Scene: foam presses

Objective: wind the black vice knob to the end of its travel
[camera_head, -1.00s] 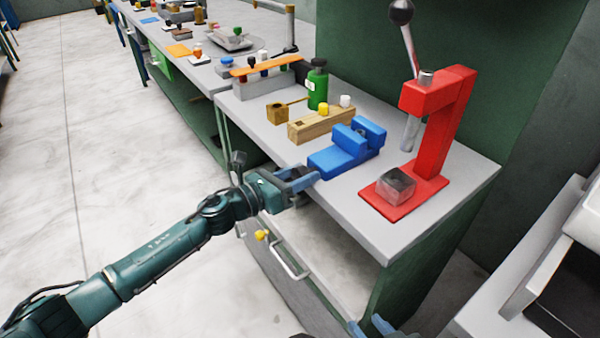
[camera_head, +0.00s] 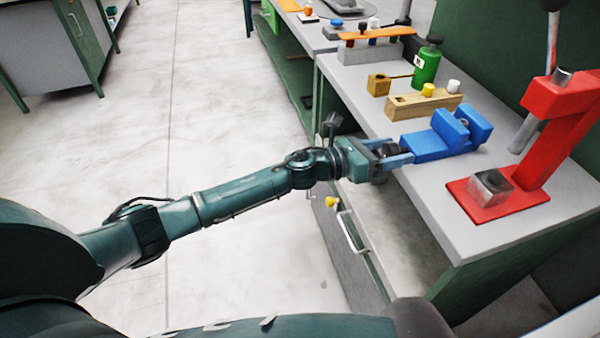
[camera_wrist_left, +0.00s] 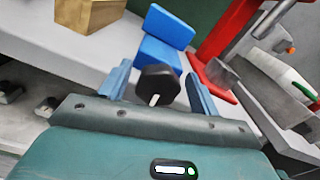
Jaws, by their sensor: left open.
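The blue vice (camera_head: 440,140) sits at the front edge of the grey bench top, and it also shows in the left wrist view (camera_wrist_left: 165,42). Its black knob (camera_wrist_left: 158,84) has a white mark and faces my left wrist camera. My left gripper (camera_head: 400,158) is at the knob end of the vice. In the left wrist view the two blue fingers (camera_wrist_left: 160,88) stand apart, one on each side of the knob, with gaps visible. In the head view the knob is mostly hidden by the gripper. My right gripper does not show.
A red press (camera_head: 540,130) with a grey block (camera_head: 491,188) on its base stands right of the vice. A wooden block (camera_head: 425,103) with knobs, a green bottle (camera_head: 426,66) and a small wooden cube (camera_head: 378,85) are behind it. A drawer handle (camera_head: 350,235) is below the bench edge.

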